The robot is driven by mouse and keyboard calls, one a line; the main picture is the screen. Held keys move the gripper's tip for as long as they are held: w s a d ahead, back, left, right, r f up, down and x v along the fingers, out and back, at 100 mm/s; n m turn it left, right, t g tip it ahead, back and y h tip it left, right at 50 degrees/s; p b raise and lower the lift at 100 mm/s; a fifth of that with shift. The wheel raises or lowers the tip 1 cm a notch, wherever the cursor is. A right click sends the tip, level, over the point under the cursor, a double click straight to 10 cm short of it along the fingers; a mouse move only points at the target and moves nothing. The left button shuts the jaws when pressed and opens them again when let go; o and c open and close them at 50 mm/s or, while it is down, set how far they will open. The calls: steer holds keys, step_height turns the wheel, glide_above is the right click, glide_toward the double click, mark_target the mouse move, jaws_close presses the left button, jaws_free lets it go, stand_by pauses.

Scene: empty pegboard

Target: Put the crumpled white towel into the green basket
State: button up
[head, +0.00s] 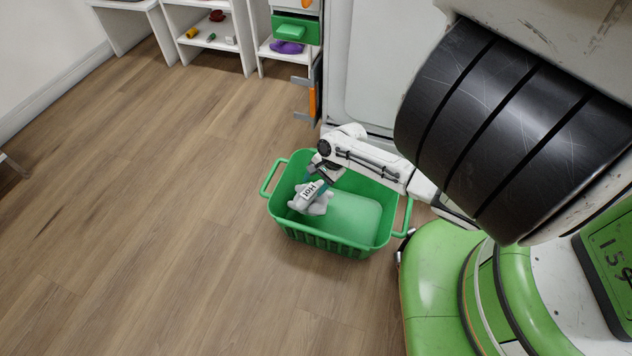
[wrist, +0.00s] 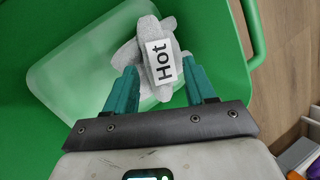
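The crumpled towel (head: 312,206) is pale grey-white with a white "Hot" label. It is inside the green basket (head: 335,243), toward its left side, and seems to lie on the basket's bottom, though contact is hard to tell. My gripper (head: 316,181) reaches down into the basket just above the towel. In the wrist view the two teal fingers (wrist: 160,78) are spread apart, with the towel (wrist: 150,88) between and beyond their tips. Green shows between the fingers and the towel's lower part. The basket (wrist: 70,25) fills most of that view.
White shelves (head: 245,40) with small objects stand at the back. A green drawer (head: 297,29) and a purple item (head: 287,47) are beside them. A pale cabinet (head: 375,60) stands behind the basket. The wooden floor (head: 150,200) to the left is clear.

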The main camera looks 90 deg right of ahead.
steer(key=o, duration=0.3)
steer(key=p+v, duration=0.6)
steer(key=v, duration=0.4)
steer(key=shift+s+r, duration=0.2)
steer(key=shift+r, duration=0.15)
stand_by(0.4)
